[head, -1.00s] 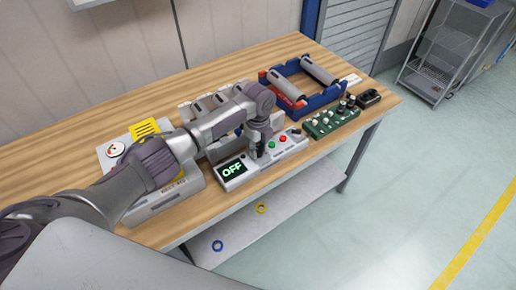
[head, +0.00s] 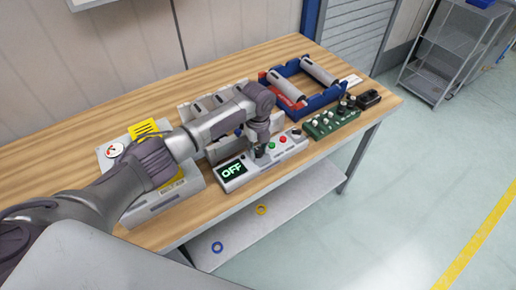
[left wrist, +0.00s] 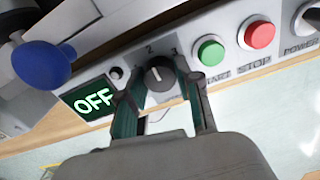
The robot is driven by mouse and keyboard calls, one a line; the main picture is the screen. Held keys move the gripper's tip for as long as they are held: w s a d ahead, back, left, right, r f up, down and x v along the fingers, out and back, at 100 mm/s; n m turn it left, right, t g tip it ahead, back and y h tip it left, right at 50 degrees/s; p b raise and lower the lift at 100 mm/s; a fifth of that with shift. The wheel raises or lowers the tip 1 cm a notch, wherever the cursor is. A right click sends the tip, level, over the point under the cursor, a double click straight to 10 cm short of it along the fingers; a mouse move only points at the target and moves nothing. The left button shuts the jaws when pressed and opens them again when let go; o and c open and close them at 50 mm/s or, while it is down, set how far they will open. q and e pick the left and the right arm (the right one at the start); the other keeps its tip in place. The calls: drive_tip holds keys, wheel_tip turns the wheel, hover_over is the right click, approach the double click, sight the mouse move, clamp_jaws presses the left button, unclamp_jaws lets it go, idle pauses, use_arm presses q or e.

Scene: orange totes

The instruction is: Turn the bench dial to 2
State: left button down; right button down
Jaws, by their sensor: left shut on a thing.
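The bench dial (left wrist: 159,74) is a dark round knob with a white pointer line on a light grey control panel (left wrist: 228,19). The numerals 2 and 3 show above it. My left gripper (left wrist: 158,90) is shut on the dial, with one finger on each side of it. The display (left wrist: 95,99) beside the dial reads OFF, and it also shows in the head view (head: 233,171). In the head view my left gripper (head: 262,152) reaches down onto the panel (head: 238,184) and hides the dial. My right gripper is not in view.
A green button (left wrist: 210,51) and a red button (left wrist: 259,34) sit right of the dial. A blue knob (left wrist: 41,65) is near the left.

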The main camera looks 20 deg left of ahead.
sight(258, 150)
use_arm(q)
drive_tip(key=c, duration=0.8)
unclamp_jaws()
wheel_tip(258, 150, up, 12)
drive_tip(key=shift+r, duration=0.1)
